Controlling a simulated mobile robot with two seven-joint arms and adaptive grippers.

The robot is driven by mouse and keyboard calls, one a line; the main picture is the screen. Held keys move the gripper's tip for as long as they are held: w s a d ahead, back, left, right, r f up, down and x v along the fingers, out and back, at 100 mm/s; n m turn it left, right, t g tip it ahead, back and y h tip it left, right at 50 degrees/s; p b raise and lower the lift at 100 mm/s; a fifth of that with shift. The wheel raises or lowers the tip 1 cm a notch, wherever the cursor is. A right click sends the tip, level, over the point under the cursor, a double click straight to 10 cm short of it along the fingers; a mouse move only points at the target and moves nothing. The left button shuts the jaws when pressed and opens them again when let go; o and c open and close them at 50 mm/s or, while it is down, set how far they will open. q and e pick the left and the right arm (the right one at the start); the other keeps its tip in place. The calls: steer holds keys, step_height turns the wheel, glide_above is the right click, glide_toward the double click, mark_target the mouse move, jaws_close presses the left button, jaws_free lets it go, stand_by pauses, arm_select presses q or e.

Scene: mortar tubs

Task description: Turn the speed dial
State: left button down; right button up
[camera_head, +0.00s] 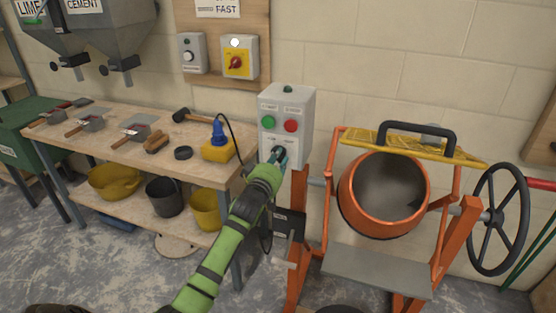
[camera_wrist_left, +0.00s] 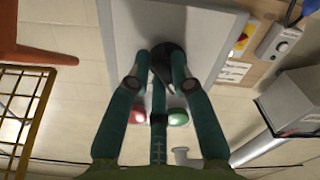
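The grey control box (camera_head: 297,104) stands beside the mixer, with a green button (camera_head: 268,123) and a red button (camera_head: 291,126) on its front. My left gripper (camera_head: 279,155) is at the lower part of that front, below the buttons. In the left wrist view the black speed dial (camera_wrist_left: 165,62) sits between the tips of the dark green fingers (camera_wrist_left: 160,60), which close around it. The fingertips hide part of the dial, so its setting is not readable. The red button (camera_wrist_left: 138,116) and green button (camera_wrist_left: 178,118) show behind the fingers. My right gripper is not in view.
The orange mixer drum (camera_head: 350,208) and its handwheel (camera_head: 497,218) stand to the right. A workbench (camera_head: 110,155) with tools and a yellow-and-blue device (camera_head: 218,150) stands to the left. A yellow wall switch (camera_head: 239,58) hangs above the bench.

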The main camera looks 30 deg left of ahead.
arm_select(q)
steer(key=shift+m, duration=0.5)
steer(key=shift+a+f+m+p, duration=0.15)
steer(key=shift+m+p, duration=0.4)
steer(key=shift+m, duration=2.7)
steer(key=shift+a+f+m+p, duration=0.1)
steer(key=shift+a+m+p, duration=0.3)
steer(key=shift+m, duration=2.85)
steer(key=shift+d, duration=0.15)
steer(key=c, duration=1.1)
jaws_free()
steer(key=shift+s, duration=0.1)
steer(key=v, duration=1.2)
